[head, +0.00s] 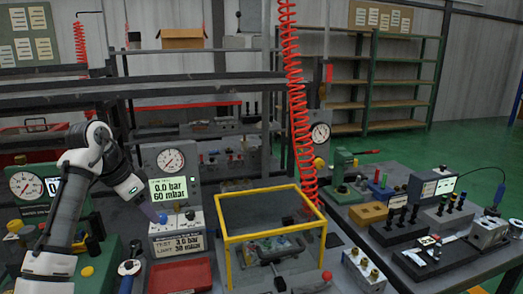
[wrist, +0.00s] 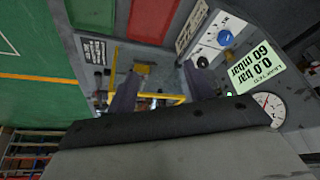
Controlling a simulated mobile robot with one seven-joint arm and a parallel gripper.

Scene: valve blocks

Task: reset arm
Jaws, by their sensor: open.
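My arm (head: 75,195) reaches up from the left of the bench and bends down to the right. Its end, my gripper (head: 154,212), hangs in front of the grey test unit (head: 150,156) with the gauge and the lit screen. In the wrist view my gripper (wrist: 160,88) shows two purple-grey fingers spread apart, with nothing held between them. The test unit's screen (wrist: 255,68) reads 0.0 bar and 60 mbar there, turned over. I cannot tell whether the fingertips touch the unit.
A yellow-framed guard box (head: 228,262) stands right of the test unit. A red tray (head: 180,276) lies in front of the unit. A red coiled hose (head: 296,90) hangs behind the box. A second bench (head: 470,262) at right holds blocks and tools. Green floor (head: 400,142) is clear behind it.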

